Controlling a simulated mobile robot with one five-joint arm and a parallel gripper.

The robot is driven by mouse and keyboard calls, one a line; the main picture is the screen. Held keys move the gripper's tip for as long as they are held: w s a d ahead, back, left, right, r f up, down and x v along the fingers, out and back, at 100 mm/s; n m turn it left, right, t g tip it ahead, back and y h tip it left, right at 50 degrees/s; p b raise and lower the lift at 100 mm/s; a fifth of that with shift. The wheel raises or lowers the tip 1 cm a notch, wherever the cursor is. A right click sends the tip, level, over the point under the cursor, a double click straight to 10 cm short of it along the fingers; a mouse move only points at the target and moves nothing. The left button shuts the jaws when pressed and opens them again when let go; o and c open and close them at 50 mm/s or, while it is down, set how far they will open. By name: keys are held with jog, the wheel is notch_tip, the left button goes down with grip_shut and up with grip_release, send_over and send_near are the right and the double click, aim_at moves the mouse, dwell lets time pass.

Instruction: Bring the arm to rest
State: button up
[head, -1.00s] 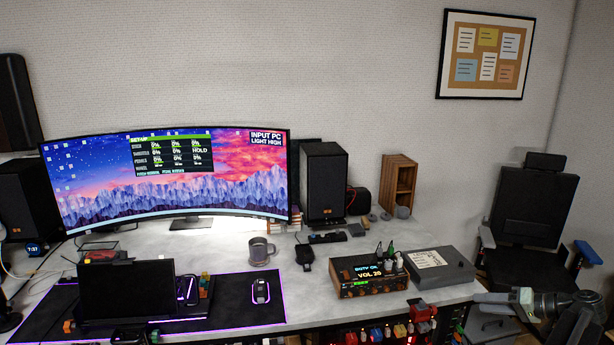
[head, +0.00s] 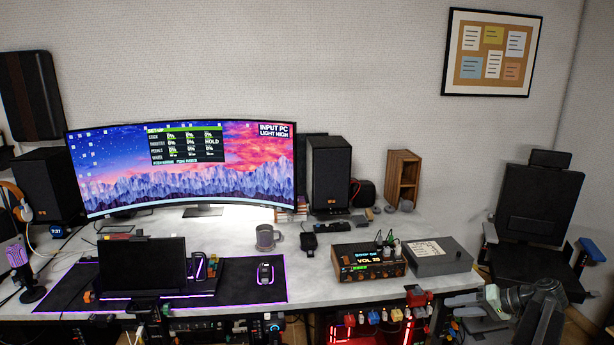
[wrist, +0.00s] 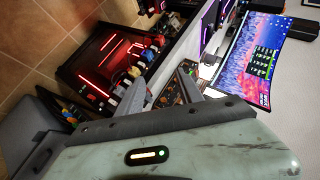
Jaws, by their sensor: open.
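My gripper (head: 460,305) shows at the lower right in the head view, beyond the front right corner of the desk (head: 450,268). Its fingers point left and stand apart, with nothing between them. My dark arm (head: 540,312) reaches in from the right, in front of the office chair. In the wrist view my gripper (wrist: 165,90) shows two grey fingers spread open above a worn pale green housing of mine. Red-lit gear under the desk lies beyond them.
The desk bears a curved monitor (head: 190,165), a mug (head: 267,237), a radio-like box (head: 366,262) and a grey box (head: 440,256). The office chair (head: 535,215) stands right of the desk. Red-lit equipment (head: 375,328) sits under it. Tiled floor (wrist: 40,40) shows in the wrist view.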

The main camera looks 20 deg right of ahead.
jog(key=w+a+f+n+g+b, duration=0.15)
jog(key=w+a+f, duration=0.3)
jog(key=a, duration=0.55)
jog(key=w+a+f+n+g+b, duration=0.1)
jog(key=w+a+f+g+b, duration=0.25)
jog(key=a, duration=0.65)
jog(key=w+a+f+n+g, duration=0.1)
jog(key=w+a+f+g, duration=0.1)
jog(key=w+a+f, duration=0.6)
jog(key=s+a+f+n+g+h+b, duration=0.1)
jog(key=a+f+n+h+b, duration=0.15)
jog(key=a, duration=1.15)
jog(key=s+a+f+n+g+h+b, duration=0.1)
jog(key=a+n+g+h, duration=0.15)
jog(key=a, duration=1.05)
notch_tip(320, 180, up, 16)
jog(key=m+p, duration=0.1)
jog(key=p, duration=1.5)
jog(key=shift+d+r+t, duration=0.2)
jog(key=shift+t, duration=0.15)
